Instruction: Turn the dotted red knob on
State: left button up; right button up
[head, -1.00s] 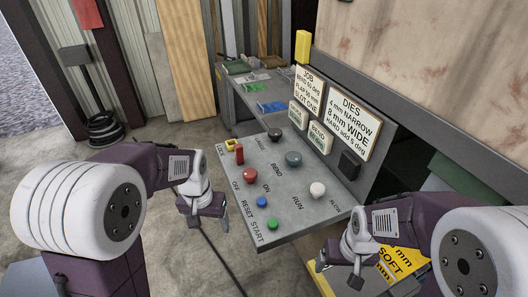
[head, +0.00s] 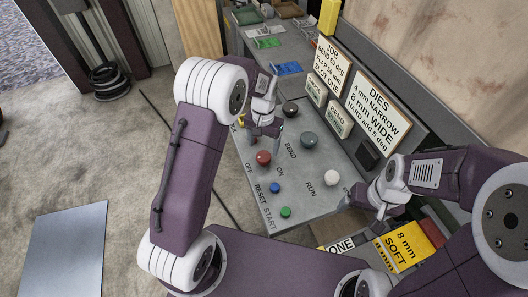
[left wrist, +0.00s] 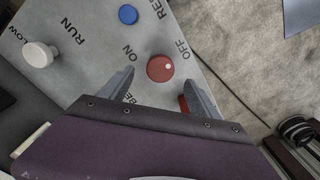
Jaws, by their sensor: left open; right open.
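The red knob (head: 263,158) sits on the sloping grey control panel (head: 300,188), between the OFF and ON labels. In the left wrist view the round knob (left wrist: 160,68) has a pale dot on its side towards OFF. My left gripper (head: 263,141) is open and empty, pointing down over the panel close to the knob. In the left wrist view its fingertips (left wrist: 158,74) lie either side of the knob, apart from it; their height above it is unclear. My right gripper (head: 368,212) is open and empty by the panel's right front edge.
Near the red knob are a blue button (head: 275,188), a green button (head: 286,212), a white knob (head: 331,177), a grey-green knob (head: 309,140) and a black knob (head: 290,109). Signs (head: 378,104) stand behind. A red lever (left wrist: 183,104) shows by the left fingers.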

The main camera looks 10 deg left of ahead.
aim_at(264, 156)
pick_arm(q)
jog(key=f, duration=0.2)
jog(key=w+f+p, duration=0.1)
jog(key=f, duration=0.2)
jog(key=shift+w+a+f+p, duration=0.1)
jog(key=shift+a+f+p, duration=0.1)
jog(key=shift+p, duration=0.1)
jog(key=shift+s+d+f, duration=0.15)
jog(key=shift+s+f, duration=0.05)
jog(key=shift+f, duration=0.15)
jog(key=shift+s+f, duration=0.15)
jog(key=shift+s, duration=0.15)
jog(key=shift+w+f, duration=0.1)
jog(key=shift+w, duration=0.05)
jog(key=shift+c, duration=0.6)
jog(key=shift+w, duration=0.15)
jog(key=c, duration=1.2)
jog(key=shift+c, duration=0.2)
pick_arm(e)
jog(key=shift+w+r, duration=0.2)
jog(key=shift+r, duration=0.3)
jog(key=shift+w+r, duration=0.15)
jog(key=shift+r, duration=0.35)
